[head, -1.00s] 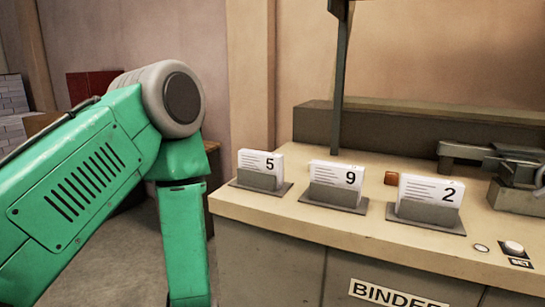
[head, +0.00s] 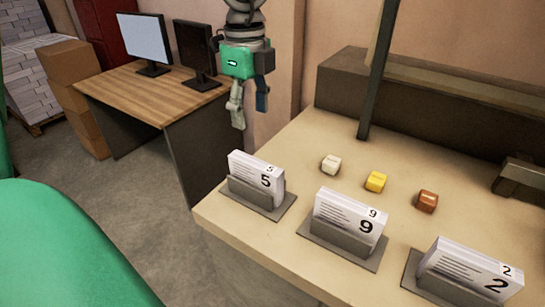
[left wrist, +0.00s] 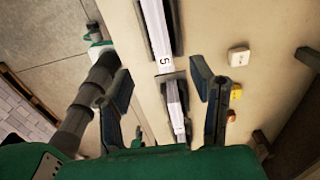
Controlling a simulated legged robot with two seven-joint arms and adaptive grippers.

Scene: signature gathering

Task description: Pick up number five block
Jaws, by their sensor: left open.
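The number five block (head: 256,178) is a white stack of cards marked 5, upright in a grey holder (head: 270,205) at the counter's left corner. My left gripper (head: 249,108) is open and empty, fingers down, beyond and above this block in the head view, apart from it. In the left wrist view, the block marked 5 (left wrist: 155,28) shows at the top, beyond the open left gripper (left wrist: 166,95). Another white stack (left wrist: 176,108) appears between its fingers, its number unreadable. My right gripper is out of view.
Blocks marked 9 (head: 350,220) and 2 (head: 468,275) stand in holders to the right. Small white (head: 331,165), yellow (head: 376,181) and brown (head: 427,201) cubes lie behind. A dark post (head: 378,75) rises from the counter. A desk (head: 150,95) stands at left.

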